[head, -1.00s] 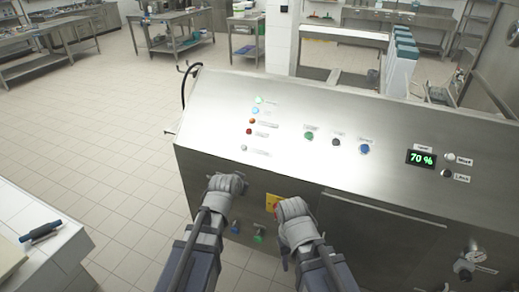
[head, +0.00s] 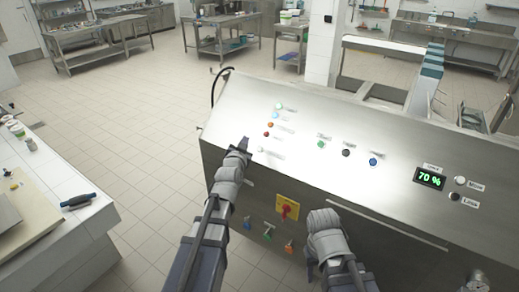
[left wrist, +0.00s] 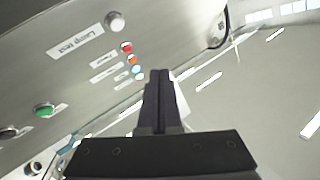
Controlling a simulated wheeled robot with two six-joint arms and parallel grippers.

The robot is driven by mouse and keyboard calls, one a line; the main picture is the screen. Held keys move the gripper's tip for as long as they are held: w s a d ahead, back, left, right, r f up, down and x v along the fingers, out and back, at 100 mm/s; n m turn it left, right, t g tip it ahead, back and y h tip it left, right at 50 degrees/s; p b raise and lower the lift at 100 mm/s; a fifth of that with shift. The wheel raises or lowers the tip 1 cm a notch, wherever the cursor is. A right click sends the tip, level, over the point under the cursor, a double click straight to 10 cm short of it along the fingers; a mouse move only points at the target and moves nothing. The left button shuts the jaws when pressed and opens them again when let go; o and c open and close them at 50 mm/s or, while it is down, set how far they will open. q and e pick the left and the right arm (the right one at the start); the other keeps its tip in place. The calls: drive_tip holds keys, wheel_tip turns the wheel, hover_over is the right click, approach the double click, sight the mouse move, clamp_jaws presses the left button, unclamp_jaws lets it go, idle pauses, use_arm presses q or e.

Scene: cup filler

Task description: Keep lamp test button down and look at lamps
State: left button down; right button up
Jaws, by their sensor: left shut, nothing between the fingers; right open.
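The lamp test button (head: 261,149) is a small silver-white knob at the left of the sloping steel panel, under a column of lamps. It shows large in the left wrist view (left wrist: 115,21) beside its "Lamp test" label. The lamps are pale green (head: 278,106), light blue (head: 275,114), orange (head: 270,124) and red (head: 267,134); the upper two look brightest. My left gripper (head: 243,143) is shut and empty, its tips just left of the button and apart from it. My right gripper (head: 325,222) is open, low before the machine's front; its fingers are mostly hidden.
The panel also carries a green button (head: 321,143), a black one (head: 346,152), a blue one (head: 373,160) and a display (head: 430,178) reading 70 %. A red-and-yellow switch (head: 287,208) is on the front. A white counter (head: 95,215) stands at left; floor between is clear.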

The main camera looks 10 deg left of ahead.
use_arm(q)
drive_tip(key=shift+w+d+f+b, duration=0.35)
drive_tip(key=shift+w+f+b, duration=0.6)
drive_tip(key=shift+f+b, duration=0.15)
drive_tip(key=shift+w+d+f+b, duration=0.3)
drive_tip(key=shift+w+f+b, duration=0.6)
drive_tip(key=shift+f+b, duration=0.15)
drive_tip(key=shift+w+d+f+b, duration=0.35)
drive_tip(key=shift+w+f+b, duration=0.65)
drive_tip(key=shift+f, duration=0.1)
drive_tip(key=shift+w+d+f+b, duration=0.1)
drive_tip(key=shift+w+f+b, duration=0.15)
drive_tip(key=shift+f+b, duration=0.05)
drive_tip(key=shift+w+d+f+b, duration=0.1)
drive_tip(key=shift+w+f+b, duration=0.2)
drive_tip(key=shift+f+b, duration=0.1)
idle(0.6)
drive_tip(key=shift+r, duration=0.1)
drive_tip(key=shift+s+a+r+p, duration=0.2)
drive_tip(key=shift+s+r+p, duration=0.4)
drive_tip(key=shift+p, duration=0.1)
drive_tip(key=s+r+p, duration=0.1)
drive_tip(key=p, duration=0.1)
drive_tip(key=s+a+r+p, duration=0.1)
drive_tip(key=s+r, duration=0.1)
drive_tip(key=shift+a+r+p, duration=0.1)
drive_tip(key=shift+r+p, duration=0.2)
drive_tip(key=shift+p, duration=0.05)
idle(0.3)
